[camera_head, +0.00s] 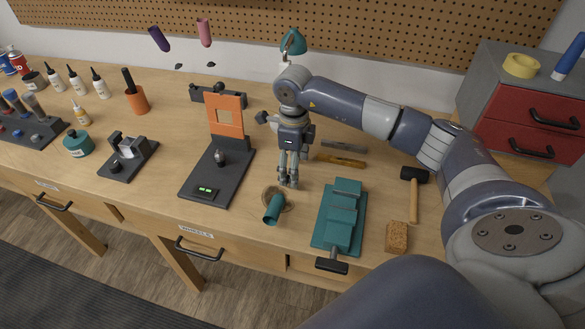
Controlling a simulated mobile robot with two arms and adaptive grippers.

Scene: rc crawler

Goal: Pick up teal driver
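The teal driver (272,210) appears as a teal handle leaning in a round tan ring or dish (289,198) near the front edge of the bench. Its shaft cannot be made out. My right gripper (288,184) points down just behind and slightly right of the driver, with its fingertips close to the ring's back rim. The fingers look close together, and whether they are open or shut is unclear. Contact with the driver cannot be seen. My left gripper is not in view.
A teal vise (342,207) stands right of the driver. A dark stand with an orange frame (225,117) is to the left. A mallet (414,195), a cork-like block (397,237) and red drawers (530,115) are right. Purple (160,39) and pink (204,33) handles hang behind.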

